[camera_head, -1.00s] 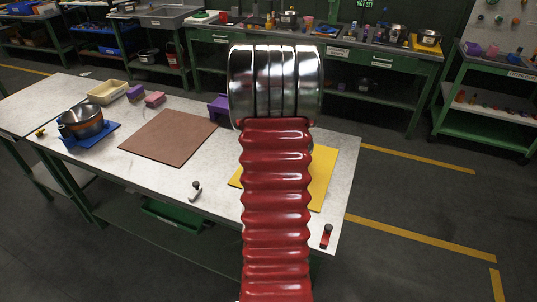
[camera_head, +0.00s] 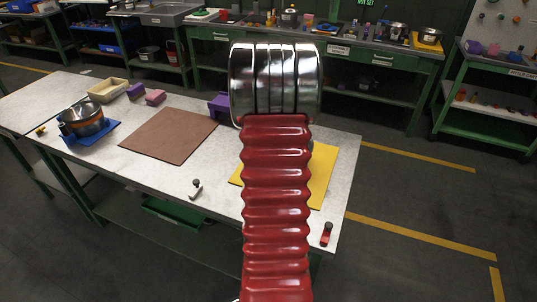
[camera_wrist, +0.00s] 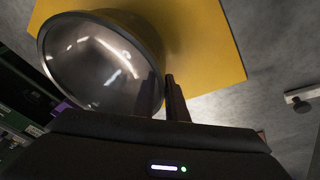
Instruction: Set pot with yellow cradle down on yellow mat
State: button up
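In the wrist view a shiny steel pot (camera_wrist: 95,65) shows its open mouth, with the yellow mat (camera_wrist: 215,45) behind it. My gripper (camera_wrist: 173,88) has its dark fingers close together at the right side of the pot's rim, and they look shut on it. I cannot tell whether the pot's base touches the mat. No yellow cradle can be made out. In the head view the yellow mat (camera_head: 325,180) lies at the right end of the table, partly behind my red arm, which hides my gripper and most of the pot.
Another steel pot (camera_head: 84,120) with an orange band stands on a blue mat (camera_head: 95,137) at the left. A bare brown mat (camera_head: 170,136) lies mid-table. A small lever (camera_head: 195,189) and a red-black item (camera_head: 326,234) lie near the front edge. A purple object (camera_head: 219,104) is behind.

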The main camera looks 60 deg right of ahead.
jog(key=o, duration=0.4)
jog(key=shift+a+f, duration=0.1)
jog(key=shift+f, duration=0.05)
jog(key=v, duration=1.4)
notch_tip(320, 180, up, 10)
dwell(1.3)
jog(key=shift+w, duration=0.1)
dwell(0.5)
